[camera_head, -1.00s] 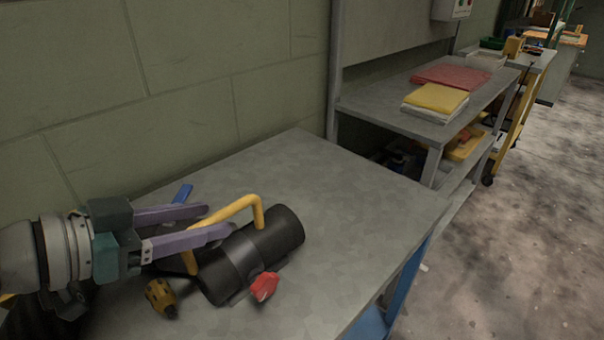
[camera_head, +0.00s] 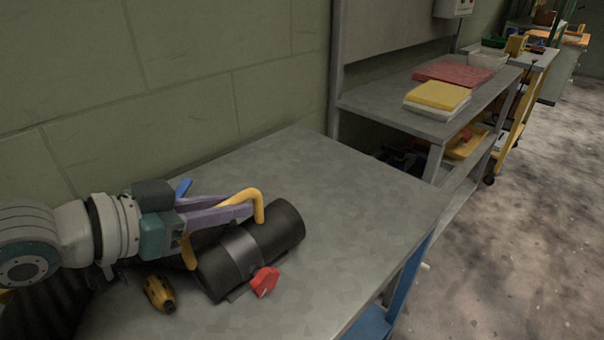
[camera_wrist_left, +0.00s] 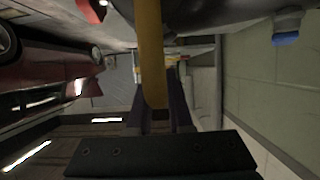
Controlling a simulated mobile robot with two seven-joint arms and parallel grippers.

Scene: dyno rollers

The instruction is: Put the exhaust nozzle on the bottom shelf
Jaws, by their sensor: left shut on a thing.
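The exhaust nozzle is a black cylinder (camera_head: 276,230) with a grey band and a yellow bar handle (camera_head: 241,196). It lies on the grey table top (camera_head: 340,190) in the head view. My left gripper (camera_head: 238,211) comes in from the left and is shut on the yellow handle. The handle also shows between the fingers in the left wrist view (camera_wrist_left: 152,60). The nozzle's left end is partly hidden behind the gripper. The bottom shelf is barely visible; a blue part (camera_head: 372,322) shows below the table's right edge. My right gripper is not in view.
A red object (camera_head: 264,281) and a yellow-black tool (camera_head: 159,293) are close to the nozzle. A blue item (camera_head: 183,188) lies behind the gripper. A grey workbench (camera_head: 420,123) with folded yellow cloth (camera_head: 438,95) stands beyond. The table's right part and the floor at right are clear.

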